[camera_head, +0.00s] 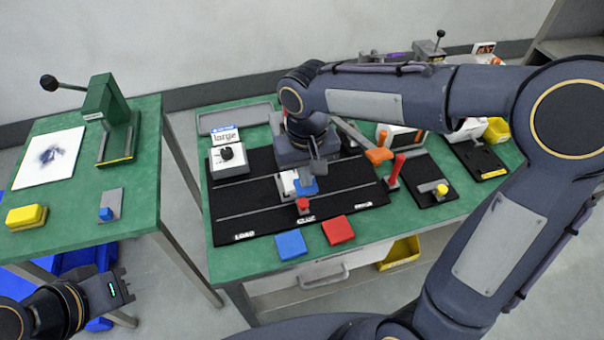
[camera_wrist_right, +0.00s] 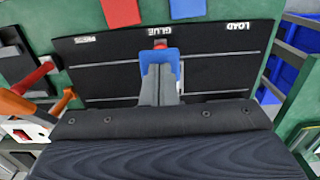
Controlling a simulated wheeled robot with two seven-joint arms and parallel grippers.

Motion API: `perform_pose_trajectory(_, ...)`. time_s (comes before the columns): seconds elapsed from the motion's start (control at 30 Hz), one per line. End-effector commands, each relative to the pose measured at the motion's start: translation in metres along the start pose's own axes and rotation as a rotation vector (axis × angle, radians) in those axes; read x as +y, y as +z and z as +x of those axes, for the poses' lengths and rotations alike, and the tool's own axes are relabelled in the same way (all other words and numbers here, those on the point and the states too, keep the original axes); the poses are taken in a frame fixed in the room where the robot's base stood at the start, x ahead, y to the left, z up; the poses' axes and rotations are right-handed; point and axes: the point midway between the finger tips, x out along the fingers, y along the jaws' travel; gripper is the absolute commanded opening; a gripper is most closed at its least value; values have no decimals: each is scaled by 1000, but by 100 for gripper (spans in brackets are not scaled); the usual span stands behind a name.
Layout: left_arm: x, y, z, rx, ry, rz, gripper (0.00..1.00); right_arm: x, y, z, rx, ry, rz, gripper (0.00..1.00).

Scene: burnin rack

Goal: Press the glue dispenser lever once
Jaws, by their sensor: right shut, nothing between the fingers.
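My right gripper (camera_head: 318,172) is shut and empty, pointing down over the middle of the black mat (camera_head: 350,178). In the right wrist view its closed fingertips (camera_wrist_right: 159,72) overlap a blue piece (camera_wrist_right: 176,62) at the GLUE label; I cannot tell whether they touch. The blue piece also shows in the head view (camera_head: 305,187), with a red piece (camera_head: 303,205) in front of it. A lever with an orange handle (camera_head: 379,155) stands right of the gripper. I cannot tell which part is the glue dispenser lever. My left gripper (camera_head: 118,288) is at the lower left, away from the bench.
Blue (camera_head: 290,244) and red (camera_head: 338,229) squares lie at the bench's front edge. A white box with a black knob (camera_head: 228,158) is at left. A green lever press (camera_head: 112,118) stands on the left table.

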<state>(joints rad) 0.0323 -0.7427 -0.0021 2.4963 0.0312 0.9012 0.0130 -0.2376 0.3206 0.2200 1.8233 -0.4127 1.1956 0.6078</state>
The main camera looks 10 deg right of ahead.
Motion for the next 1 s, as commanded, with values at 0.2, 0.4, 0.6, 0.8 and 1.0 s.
perform_pose_trajectory(0.2,-2,2,4,0,0,0,36,0,-1,8,0,0,0,0)
perform_pose_trajectory(0.4,-2,2,4,0,0,0,36,0,-1,8,0,0,0,0)
perform_pose_trajectory(0.6,-2,2,5,0,0,0,36,0,-1,10,-1,0,0,0)
perform_pose_trajectory(0.8,-2,2,5,0,0,0,36,0,-2,10,0,0,0,0)
perform_pose_trajectory(1.0,1,-1,-3,0,0,0,36,0,-1,0,1,0,0,0)
